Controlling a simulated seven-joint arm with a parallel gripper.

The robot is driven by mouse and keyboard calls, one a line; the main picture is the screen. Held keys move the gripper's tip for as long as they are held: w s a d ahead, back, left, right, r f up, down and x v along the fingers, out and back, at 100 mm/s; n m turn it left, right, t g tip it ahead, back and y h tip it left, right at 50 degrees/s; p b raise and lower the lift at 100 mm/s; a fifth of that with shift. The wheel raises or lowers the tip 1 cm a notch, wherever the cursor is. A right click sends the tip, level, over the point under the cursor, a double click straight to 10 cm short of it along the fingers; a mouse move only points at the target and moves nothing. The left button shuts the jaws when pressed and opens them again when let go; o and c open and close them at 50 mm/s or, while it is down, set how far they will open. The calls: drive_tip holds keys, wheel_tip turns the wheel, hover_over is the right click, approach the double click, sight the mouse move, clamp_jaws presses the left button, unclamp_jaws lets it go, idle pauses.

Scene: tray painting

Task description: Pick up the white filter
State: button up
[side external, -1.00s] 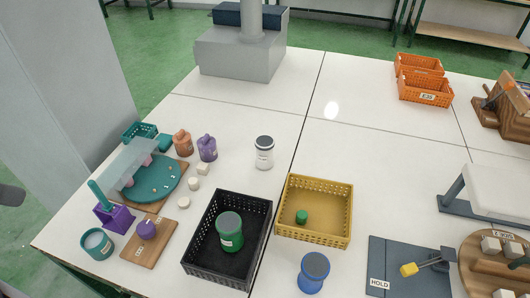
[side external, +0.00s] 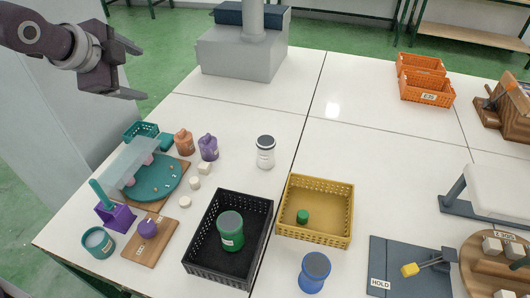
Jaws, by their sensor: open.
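A white canister with a dark grey top (side external: 265,152) stands upright on the white table, right of the purple bottle; it is the largest white item among the small things and seems to be the white filter. Smaller white pieces lie to its left: a block (side external: 203,168), another piece (side external: 194,183) and a low round one (side external: 184,201). My gripper (side external: 141,72) is at the upper left of the side view, well above the table and apart from everything. Its two fingers are spread and nothing is between them.
A black crate (side external: 262,215) holds a green canister (side external: 230,230). A yellow crate (side external: 335,236) holds a small green piece (side external: 302,217). A blue canister (side external: 313,272) stands in front. Orange (side external: 183,142) and purple (side external: 208,147) bottles stand near a teal round tray (side external: 165,190).

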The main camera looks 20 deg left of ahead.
drive_tip(key=w+d+f+m+t, duration=0.1)
drive_tip(key=w+d+f+m, duration=0.1)
drive_tip(key=w+f+m, duration=0.4)
drive_tip(key=m+t+h, duration=0.2)
drive_tip(key=m+h, duration=0.2)
drive_tip(key=m, duration=1.1)
hover_over(258, 146)
drive_tip(key=s+a, duration=0.2)
drive_tip(key=a, duration=0.5)
wheel_tip(258, 146, down, 14)
drive_tip(key=d+f+m+h, duration=0.1)
drive_tip(key=d+f+m, duration=0.1)
drive_tip(key=s+d+f+m+h, duration=0.1)
drive_tip(key=d+f+m, duration=0.1)
drive_tip(key=m, duration=0.1)
drive_tip(key=d+f+m+g+h, duration=0.1)
drive_tip(key=d+f+m, duration=0.1)
drive_tip(key=f, duration=0.1)
drive_tip(key=shift+s+h, duration=0.3)
drive_tip(key=shift+s, duration=0.05)
drive_tip(key=x, duration=0.6)
drive_tip(key=shift+w+a+r, duration=0.15)
drive_tip(key=shift+w+a, duration=0.05)
drive_tip(key=shift+w, duration=0.25)
drive_tip(key=shift+c, duration=0.5)
